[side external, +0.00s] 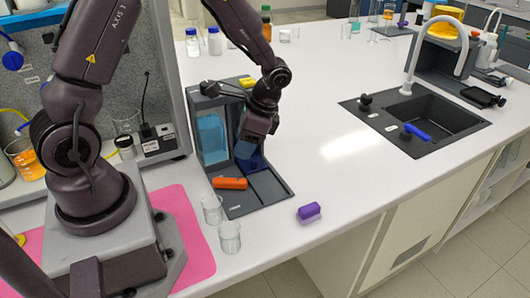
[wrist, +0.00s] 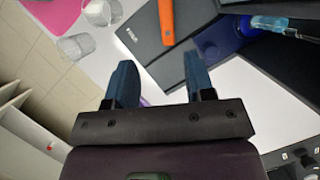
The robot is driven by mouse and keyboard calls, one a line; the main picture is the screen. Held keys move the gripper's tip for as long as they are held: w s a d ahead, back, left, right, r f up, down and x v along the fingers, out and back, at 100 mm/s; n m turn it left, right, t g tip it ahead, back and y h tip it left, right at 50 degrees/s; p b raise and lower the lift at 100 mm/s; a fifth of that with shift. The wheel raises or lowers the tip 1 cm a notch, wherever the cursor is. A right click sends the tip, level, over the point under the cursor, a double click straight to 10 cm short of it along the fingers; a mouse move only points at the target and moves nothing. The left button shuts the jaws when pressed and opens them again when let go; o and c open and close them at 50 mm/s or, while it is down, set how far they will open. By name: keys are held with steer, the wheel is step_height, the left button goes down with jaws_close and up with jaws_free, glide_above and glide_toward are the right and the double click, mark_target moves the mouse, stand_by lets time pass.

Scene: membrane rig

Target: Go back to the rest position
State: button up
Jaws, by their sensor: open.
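My gripper (side external: 250,146) hangs above the grey membrane rig (side external: 266,194) in the side external view, pointing down. In the wrist view its two blue fingers (wrist: 161,72) are spread apart with nothing held between them. The rig has a light blue panel or tank (side external: 212,138) at its back left. An orange block (side external: 229,183) lies at the left of its base and also shows in the wrist view (wrist: 166,22). A dark blue round part (wrist: 222,42) is beyond the right finger. A purple block (side external: 308,212) lies on the bench right of the rig, mostly hidden in the wrist view.
Two clear beakers (side external: 229,237) stand near the bench's front edge, left of the rig. A pink mat (side external: 196,232) lies under my base. A sink (side external: 440,122) is at the right. The white bench (side external: 345,165) between rig and sink is clear.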

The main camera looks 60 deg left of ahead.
steer(key=s+d+r+n+t+h, duration=0.1)
steer(key=s+d+r+n+t, duration=0.1)
steer(key=r, duration=0.9)
steer(key=s+d+r+n+t+h, duration=0.1)
steer(key=s+d+r+n+t, duration=0.2)
steer(key=r, duration=0.7)
steer(key=s+d+t, duration=0.2)
steer(key=s+t, duration=0.2)
steer(key=s, duration=0.1)
steer(key=shift+s+d+r+t, duration=0.25)
steer(key=shift+s+r+t, duration=0.05)
steer(key=shift+r, duration=0.05)
